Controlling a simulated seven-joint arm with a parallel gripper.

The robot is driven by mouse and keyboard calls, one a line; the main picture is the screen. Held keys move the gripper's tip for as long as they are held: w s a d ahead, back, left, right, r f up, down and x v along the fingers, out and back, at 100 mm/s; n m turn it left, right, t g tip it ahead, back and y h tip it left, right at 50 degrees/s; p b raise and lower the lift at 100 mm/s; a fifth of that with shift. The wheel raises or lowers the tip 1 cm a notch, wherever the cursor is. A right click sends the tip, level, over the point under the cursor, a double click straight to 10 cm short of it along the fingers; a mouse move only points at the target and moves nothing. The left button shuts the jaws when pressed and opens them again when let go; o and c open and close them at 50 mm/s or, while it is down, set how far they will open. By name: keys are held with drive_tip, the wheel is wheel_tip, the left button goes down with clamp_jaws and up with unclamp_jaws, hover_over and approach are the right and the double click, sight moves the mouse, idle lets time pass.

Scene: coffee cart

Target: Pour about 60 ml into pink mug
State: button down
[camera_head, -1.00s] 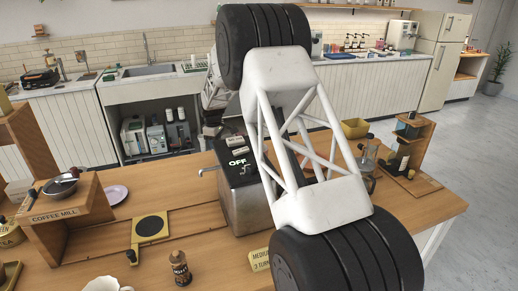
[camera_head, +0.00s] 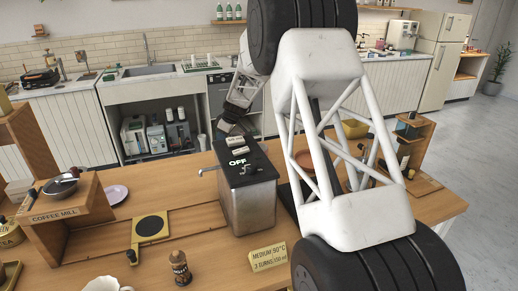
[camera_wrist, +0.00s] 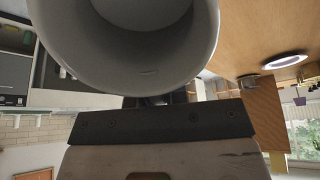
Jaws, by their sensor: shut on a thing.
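My gripper (camera_wrist: 165,98) is shut on a pale grey round vessel (camera_wrist: 150,75), which fills the top of the wrist view. Its round outline is seen from very close, and its full shape and contents cannot be told. In the head view, the end of my arm (camera_head: 236,108) is behind the metal boiler (camera_head: 248,205), and the fingers and vessel are largely hidden. The boiler has a black top marked OFF and a spout on its left. I cannot identify a pink mug in either view.
The wooden counter holds a coffee mill stand (camera_head: 60,213), a pinkish plate (camera_head: 112,195), a yellow-framed black round pad (camera_head: 150,226), a brown bottle (camera_head: 180,268) and a sign (camera_head: 268,257). A pale scalloped cup (camera_head: 105,286) is cut off at the bottom edge. My arm blocks the right side.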

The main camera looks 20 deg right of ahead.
drive_tip(key=shift+s+d+r+t+y, duration=0.35)
drive_tip(key=shift+d+r+y, duration=0.1)
drive_tip(key=shift+d+r, duration=0.15)
drive_tip(key=shift+s+d+r+t+y, duration=0.35)
drive_tip(key=shift+d+r+y, duration=0.1)
drive_tip(key=shift+r, duration=0.1)
drive_tip(key=r, duration=0.1)
drive_tip(key=r+y, duration=0.1)
drive_tip(key=d+r+t+y, duration=0.1)
drive_tip(key=shift+s+r, duration=0.15)
drive_tip(key=shift+s, duration=0.25)
drive_tip(key=shift+d+f, duration=0.1)
drive_tip(key=shift+f, duration=0.1)
drive_tip(key=shift+s+d+t+y, duration=0.1)
drive_tip(key=shift+s+t+y, duration=0.05)
drive_tip(key=shift+t+y, duration=0.25)
drive_tip(key=shift+d, duration=0.1)
drive_tip(key=shift+s+d+r+t+y, duration=0.35)
drive_tip(key=shift+r+t+y, duration=0.25)
drive_tip(key=shift+y, duration=0.3)
drive_tip(key=shift+d+r, duration=0.15)
drive_tip(key=shift+s+d+r+t+y, duration=0.3)
drive_tip(key=shift+t+y, duration=0.2)
drive_tip(key=shift+y, duration=0.2)
drive_tip(key=shift+s+d+r+t+y, duration=0.3)
drive_tip(key=shift+s+d+r+y, duration=0.15)
drive_tip(key=shift+d+r, duration=0.35)
